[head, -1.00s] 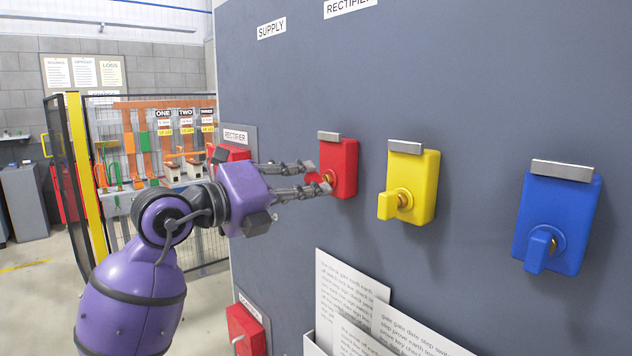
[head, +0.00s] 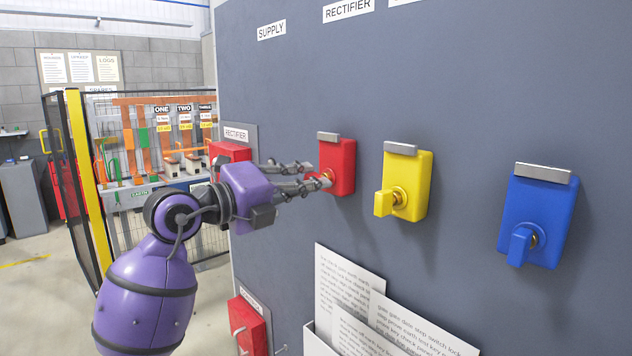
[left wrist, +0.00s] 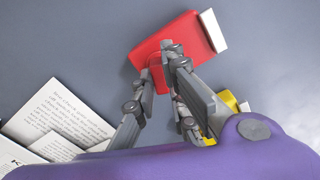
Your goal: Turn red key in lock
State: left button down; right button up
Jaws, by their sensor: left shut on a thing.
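The red lock (head: 342,168) is a box with a metal plate on top, fixed to the grey panel. My left gripper (head: 318,175) reaches in from the left, its fingers closed around the red key at the front of this lock. In the head view the fingers mostly hide the key. In the left wrist view the red key (left wrist: 157,77) shows between the fingertips, against the red lock (left wrist: 178,42). I cannot tell the key's exact angle. My right gripper is in neither view.
A yellow lock (head: 411,180) and a blue lock (head: 542,215), each with its key, are to the right on the panel. Papers in a holder (head: 350,300) stand out below. Another red box (head: 248,325) is lower left. The panel between the locks is bare.

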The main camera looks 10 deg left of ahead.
pick_arm(q)
jog(key=shift+r, duration=0.1)
jog(key=n, duration=0.3)
jog(key=shift+n, duration=0.3)
jog(key=c, duration=2.2)
grip_release()
jog(key=shift+n, duration=0.3)
jog(key=o, duration=0.5)
